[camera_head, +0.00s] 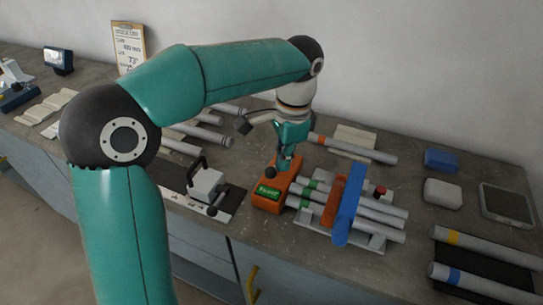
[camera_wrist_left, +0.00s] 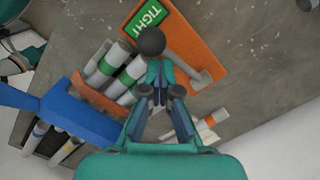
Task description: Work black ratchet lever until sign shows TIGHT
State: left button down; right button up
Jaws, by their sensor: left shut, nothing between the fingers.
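The orange ratchet block (camera_head: 285,183) stands at the left end of the tube jig; it also shows in the wrist view (camera_wrist_left: 195,45). Its green sign (camera_head: 268,191) reads TIGHT, legible in the wrist view (camera_wrist_left: 147,20). The lever's black ball knob (camera_head: 270,172) is just above the block, and it also shows in the wrist view (camera_wrist_left: 150,41). My left gripper (camera_head: 285,160) is shut and empty, with its fingertips (camera_wrist_left: 160,75) close beside the knob; whether they touch it I cannot tell. My right gripper is out of view.
White tubes lie in the jig (camera_head: 375,240) under a blue bar (camera_head: 348,205) and an orange clamp (camera_head: 330,208). A grey toggle device (camera_head: 207,184) stands to the left. More tubes (camera_head: 480,285) lie at right. A blue box (camera_head: 440,160) sits behind.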

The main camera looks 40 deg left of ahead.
pick_arm(q)
jog(key=shift+w+d+r+p, duration=0.4)
jog(key=shift+w+r, duration=0.05)
jog(key=shift+r, duration=0.05)
jog(key=shift+w+d+f, duration=0.1)
jog(key=shift+w, duration=0.1)
jog(key=shift+f, duration=0.1)
notch_tip(320, 180, up, 12)
jog(key=w, duration=0.1)
jog(key=shift+d, duration=0.25)
jog(key=shift+f, duration=0.15)
dwell(0.8)
